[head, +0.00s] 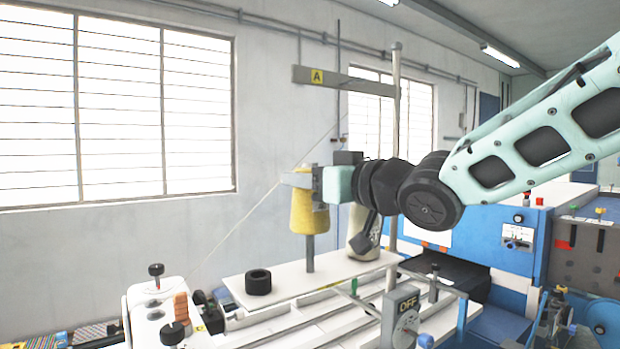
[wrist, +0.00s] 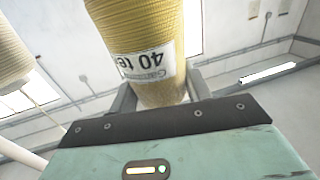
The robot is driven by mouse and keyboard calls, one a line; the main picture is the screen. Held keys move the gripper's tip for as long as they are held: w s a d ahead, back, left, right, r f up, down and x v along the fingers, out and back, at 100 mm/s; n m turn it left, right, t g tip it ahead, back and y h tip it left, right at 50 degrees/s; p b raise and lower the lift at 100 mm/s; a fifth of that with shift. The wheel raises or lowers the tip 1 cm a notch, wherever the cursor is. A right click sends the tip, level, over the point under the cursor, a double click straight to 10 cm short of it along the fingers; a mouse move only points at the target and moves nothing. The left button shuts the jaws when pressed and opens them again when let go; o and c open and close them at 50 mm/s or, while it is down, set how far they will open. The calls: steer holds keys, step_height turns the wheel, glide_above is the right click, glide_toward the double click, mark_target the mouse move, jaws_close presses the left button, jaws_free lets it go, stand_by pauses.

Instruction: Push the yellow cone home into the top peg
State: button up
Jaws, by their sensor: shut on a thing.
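The yellow cone (head: 309,214) is a wound thread cone, upright, directly above a grey peg (head: 310,252) that rises from the white shelf. The peg's upper end is hidden by the cone, so I cannot tell how far it sits inside. My gripper (head: 301,181) reaches in from the right and is shut on the cone's upper part.
A cream cone (head: 362,235) stands behind on the right, close to my wrist. A tall pole (head: 395,120) carries a bar marked A (head: 345,80). A thin thread runs down left to the machine (head: 158,310).

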mark_target(310, 220)
steer(key=shift+f+b, duration=3)
steer(key=shift+f, duration=0.55)
steer(key=o, duration=1.1)
steer(key=shift+o, duration=0.2)
steer(key=p+v, duration=0.2)
steer(key=v, duration=1.5)
steer(key=shift+d, duration=0.2)
steer(key=shift+s+r, duration=0.15)
